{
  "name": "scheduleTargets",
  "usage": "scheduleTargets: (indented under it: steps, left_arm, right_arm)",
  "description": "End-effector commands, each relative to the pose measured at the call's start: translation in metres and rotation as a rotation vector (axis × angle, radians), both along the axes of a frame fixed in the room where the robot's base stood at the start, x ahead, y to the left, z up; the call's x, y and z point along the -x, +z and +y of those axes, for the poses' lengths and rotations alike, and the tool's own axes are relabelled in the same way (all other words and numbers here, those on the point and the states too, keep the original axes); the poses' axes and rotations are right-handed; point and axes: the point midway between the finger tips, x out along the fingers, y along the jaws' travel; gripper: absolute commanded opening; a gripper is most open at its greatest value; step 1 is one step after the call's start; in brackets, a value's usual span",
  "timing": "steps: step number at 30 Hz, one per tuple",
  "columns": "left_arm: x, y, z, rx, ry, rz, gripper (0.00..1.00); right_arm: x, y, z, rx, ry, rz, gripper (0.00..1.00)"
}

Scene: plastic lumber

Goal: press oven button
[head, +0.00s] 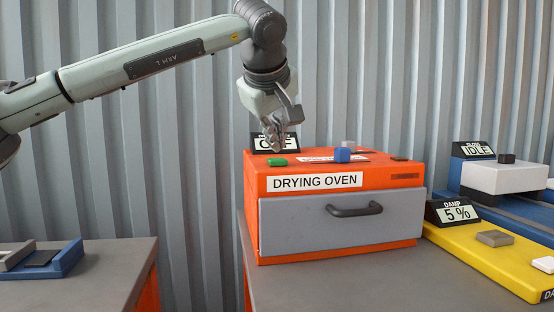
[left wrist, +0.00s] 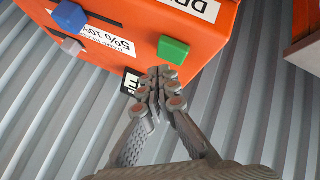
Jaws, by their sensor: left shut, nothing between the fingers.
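The orange drying oven (head: 340,251) stands on a grey table, its grey drawer front (head: 290,225) closed. A green button (head: 277,162) sits at the left of its top, and shows in the left wrist view (left wrist: 173,49). A blue block (head: 342,155) and a small grey block (head: 348,145) are also on top, both visible in the left wrist view (left wrist: 69,17) (left wrist: 73,46). My left gripper (head: 273,146) is shut and empty, pointing down just above or behind the green button. I cannot tell whether it touches. It partly hides the dark display (head: 290,142). My right gripper is out of view.
A yellow damp gauge (head: 480,257) reading 5 % lies right of the oven. Behind it is a blue device with a white block (head: 503,177) and an IDLE display (head: 475,150). Another table with a blue tray (head: 68,262) is at left. A corrugated wall (head: 190,190) stands behind.

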Motion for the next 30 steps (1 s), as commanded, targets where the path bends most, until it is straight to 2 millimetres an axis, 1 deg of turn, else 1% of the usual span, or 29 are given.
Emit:
scheduleTargets:
  steps: [10, 30]
  left_arm:
    - [0.000, -0.009, 0.000, 0.000, 0.000, 0.000, 0.00]
    - [0.000, -0.012, 0.000, 0.000, 0.000, 0.000, 0.00]
  right_arm:
    - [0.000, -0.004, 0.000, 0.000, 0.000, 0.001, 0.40]
    - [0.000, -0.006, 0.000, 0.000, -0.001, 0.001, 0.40]
